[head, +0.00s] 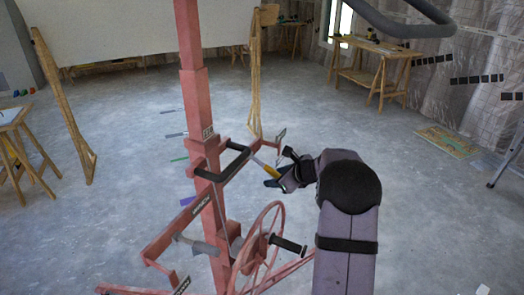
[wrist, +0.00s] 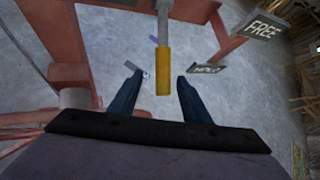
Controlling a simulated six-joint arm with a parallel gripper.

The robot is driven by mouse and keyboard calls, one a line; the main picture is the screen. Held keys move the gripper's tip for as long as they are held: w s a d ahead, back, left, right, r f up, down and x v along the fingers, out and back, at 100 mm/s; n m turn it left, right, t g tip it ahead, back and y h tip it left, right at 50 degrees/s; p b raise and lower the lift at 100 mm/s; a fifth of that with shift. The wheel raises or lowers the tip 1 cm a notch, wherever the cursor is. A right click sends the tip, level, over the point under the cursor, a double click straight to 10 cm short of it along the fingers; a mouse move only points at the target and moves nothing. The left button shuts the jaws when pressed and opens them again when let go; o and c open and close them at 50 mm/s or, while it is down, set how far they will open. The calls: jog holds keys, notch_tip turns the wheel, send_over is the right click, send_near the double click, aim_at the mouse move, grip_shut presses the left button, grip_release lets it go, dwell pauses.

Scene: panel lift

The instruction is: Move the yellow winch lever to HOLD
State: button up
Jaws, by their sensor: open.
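The yellow winch lever (wrist: 163,68) hangs down into the wrist view, its yellow grip ending between my open fingertips. In the head view its yellow grip (head: 283,184) shows beside my gripper (head: 287,174), with a pale shaft running up left to the red column. My gripper (wrist: 158,88) is open, one dark finger on each side of the lever; I cannot tell whether either touches it. A HOLD sign (wrist: 207,69) is right of the lever, and a FREE sign (wrist: 264,28) lies farther up and right.
The red lift column (head: 195,120) stands beside my arm, with a black handlebar (head: 228,168) and a red crank wheel (head: 262,250) below. A large white panel (head: 140,30) is behind. Wooden trestles (head: 370,75) stand at the back right. Grey floor is open between.

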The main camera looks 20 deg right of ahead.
jog(key=p+v, duration=0.1)
jog(key=v, duration=0.5)
dwell(0.3)
jog(key=shift+d, duration=0.1)
jog(key=s+a+f+n+g+y+p, duration=0.25)
jog(key=s+a+n+g+p, duration=0.5)
jog(key=s+a+n, duration=0.7)
jog(key=s+a+f+n+g+h+b, duration=0.1)
jog(key=s+a+f+n+h+b, duration=0.2)
jog(key=s+n, duration=0.55)
jog(key=s+a+f+n+g+h+b, duration=0.2)
jog(key=s+a+f+n+b, duration=0.25)
jog(key=s+n, duration=0.35)
notch_tip(320, 180, up, 18)
jog(key=m+p, duration=0.1)
jog(key=p, duration=1.6)
jog(key=f+b, duration=0.3)
jog(key=s+f+b, duration=0.1)
jog(key=f+b, duration=0.1)
jog(key=shift+d+f, duration=0.15)
jog(key=shift+d, duration=0.1)
